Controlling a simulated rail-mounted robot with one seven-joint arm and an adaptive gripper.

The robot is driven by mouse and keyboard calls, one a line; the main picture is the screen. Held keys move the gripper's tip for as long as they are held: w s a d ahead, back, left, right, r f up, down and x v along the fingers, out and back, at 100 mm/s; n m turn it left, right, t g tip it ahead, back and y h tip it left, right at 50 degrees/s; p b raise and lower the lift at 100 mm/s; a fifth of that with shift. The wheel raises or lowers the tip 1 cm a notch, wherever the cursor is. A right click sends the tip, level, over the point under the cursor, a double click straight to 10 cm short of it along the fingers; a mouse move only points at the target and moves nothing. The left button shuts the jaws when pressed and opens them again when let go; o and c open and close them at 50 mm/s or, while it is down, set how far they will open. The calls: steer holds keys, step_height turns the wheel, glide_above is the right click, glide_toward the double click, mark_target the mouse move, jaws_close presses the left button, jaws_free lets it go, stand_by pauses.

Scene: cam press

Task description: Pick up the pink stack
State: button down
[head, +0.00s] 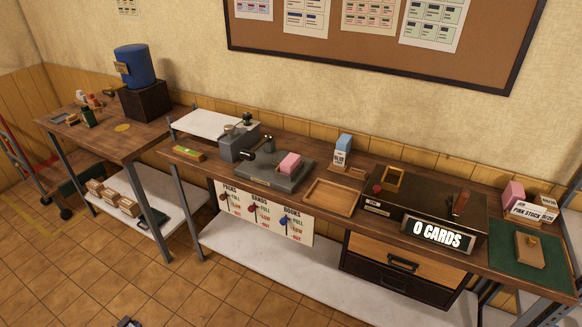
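A pink stack (513,194) stands upright at the right end of the long bench, behind a white sign reading "PINK STOCK" (528,213). Its lower part is partly hidden by the sign. Another pink block (290,163) lies on the dark grey plate of the press (262,180) near the middle of the bench. A small dark part at the bottom edge, left of centre, looks like the tip of my gripper (128,322). It is low and far from both pink things, and its fingers are too cut off to read.
An empty wooden tray (329,210) lies right of the press. A blue stack (344,143) stands behind it. A brown machine with a "0 CARDS" display (438,235) sits between tray and pink stack. A green mat (506,262) holds a wooden block (529,249). The tiled floor in front looks clear.

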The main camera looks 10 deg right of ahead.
stand_by(0.4)
jaws_free()
